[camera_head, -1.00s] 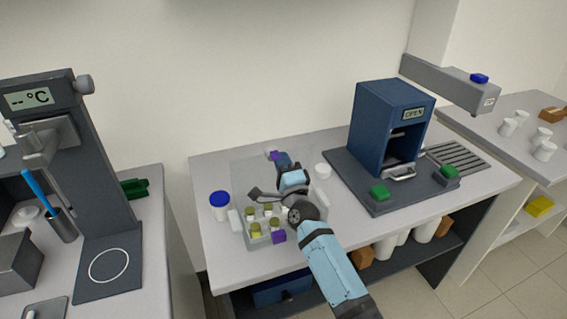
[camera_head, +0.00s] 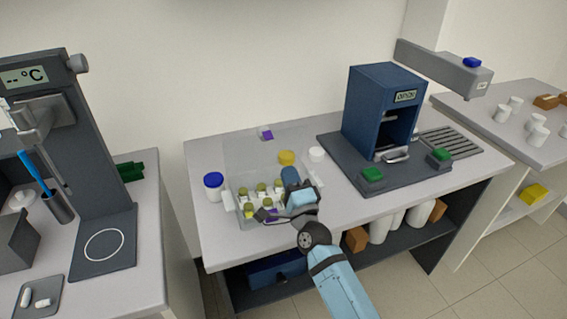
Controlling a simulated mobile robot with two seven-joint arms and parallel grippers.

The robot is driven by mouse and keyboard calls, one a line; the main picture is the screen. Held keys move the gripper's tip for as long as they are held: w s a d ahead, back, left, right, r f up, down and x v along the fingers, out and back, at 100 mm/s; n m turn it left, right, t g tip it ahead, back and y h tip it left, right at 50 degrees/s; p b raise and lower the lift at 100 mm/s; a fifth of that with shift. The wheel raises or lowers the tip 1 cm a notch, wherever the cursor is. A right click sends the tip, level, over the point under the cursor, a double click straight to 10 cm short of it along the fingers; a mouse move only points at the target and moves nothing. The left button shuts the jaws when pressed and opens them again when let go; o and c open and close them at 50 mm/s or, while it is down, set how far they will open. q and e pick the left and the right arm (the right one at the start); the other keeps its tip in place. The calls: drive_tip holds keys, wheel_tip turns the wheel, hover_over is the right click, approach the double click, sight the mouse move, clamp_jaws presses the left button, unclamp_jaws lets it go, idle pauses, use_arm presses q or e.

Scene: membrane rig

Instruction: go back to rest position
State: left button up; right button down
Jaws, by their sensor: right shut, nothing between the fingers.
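My right gripper (camera_head: 262,215) is shut and empty. Its arm comes in from the bottom of the picture, and its fingers point left over the front of a clear tray of vials (camera_head: 258,190) on the middle bench. I cannot tell whether the fingers touch anything there. The tray holds several small vials with yellowish contents, and the gripper hides part of its front right side. A purple piece (camera_head: 272,214) shows by the fingertips. My left gripper is not in view.
A blue-lidded white jar (camera_head: 214,186) stands left of the tray. A yellow round piece (camera_head: 287,157) and a white cap (camera_head: 316,154) lie behind. The blue machine (camera_head: 380,115) stands to the right on its dark base.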

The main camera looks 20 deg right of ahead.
drive_tip(key=s+f+n+g+y+p, duration=0.1)
drive_tip(key=s+f+n+g, duration=0.2)
drive_tip(key=s+f+n, duration=0.3)
drive_tip(key=s+f+n+g+y+p, duration=0.1)
drive_tip(key=s+f+n+g, duration=0.3)
drive_tip(key=s, duration=1)
drive_tip(key=s+f+n+g+p, duration=0.3)
drive_tip(key=s+f+n+g, duration=0.1)
drive_tip(key=s+f+n, duration=0.5)
drive_tip(key=shift+s+a+f+n+y, duration=0.15)
drive_tip(key=shift+s+f+n+y, duration=0.25)
drive_tip(key=shift+f+n, duration=0.45)
drive_tip(key=shift+r, duration=0.1)
